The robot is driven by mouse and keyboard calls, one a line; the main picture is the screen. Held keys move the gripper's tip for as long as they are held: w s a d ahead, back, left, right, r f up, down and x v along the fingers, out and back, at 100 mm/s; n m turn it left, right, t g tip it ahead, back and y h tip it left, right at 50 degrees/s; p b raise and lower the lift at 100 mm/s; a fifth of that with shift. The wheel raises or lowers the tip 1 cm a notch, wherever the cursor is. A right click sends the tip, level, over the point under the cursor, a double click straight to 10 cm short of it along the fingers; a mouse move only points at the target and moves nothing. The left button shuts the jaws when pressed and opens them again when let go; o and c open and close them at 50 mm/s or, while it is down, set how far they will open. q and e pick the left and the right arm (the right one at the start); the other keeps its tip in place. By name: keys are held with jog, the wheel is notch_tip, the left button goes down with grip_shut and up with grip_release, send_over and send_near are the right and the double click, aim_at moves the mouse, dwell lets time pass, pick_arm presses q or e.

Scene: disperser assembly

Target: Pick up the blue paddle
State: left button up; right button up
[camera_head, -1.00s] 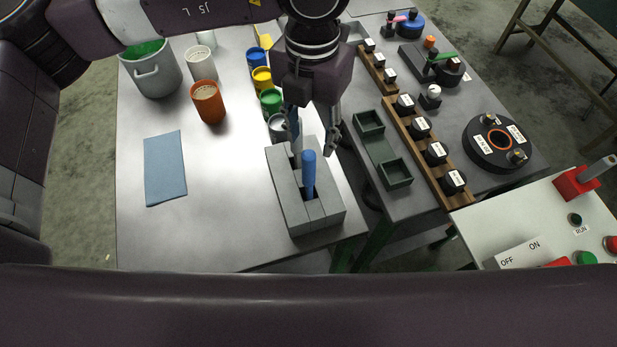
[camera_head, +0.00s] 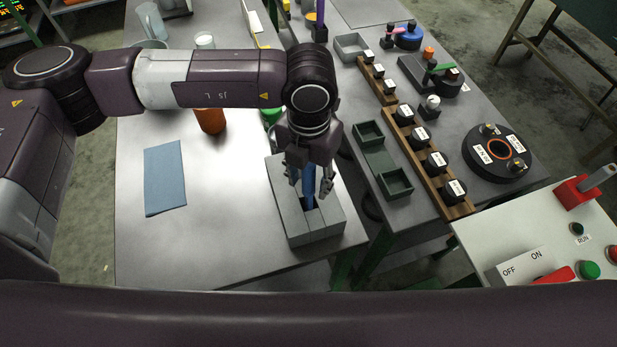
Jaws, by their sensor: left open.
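The blue paddle (camera_head: 309,186) stands upright in a slot of the grey block holder (camera_head: 292,222) near the front right of the metal table. My left gripper (camera_head: 309,190) points down over the holder, with its fingers apart on either side of the paddle's handle. The gripper body hides the top of the handle. I cannot tell whether the fingers touch it. My right gripper does not show.
A blue cloth (camera_head: 165,178) lies on the table to the left. An orange cup (camera_head: 210,121) stands behind it, partly under my arm. Green trays (camera_head: 397,183) and a wooden rack (camera_head: 437,160) of labelled black knobs are to the right. The table's front left is clear.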

pick_arm(q)
jog(key=shift+f, duration=0.25)
grip_shut()
jog(key=shift+r, duration=0.1)
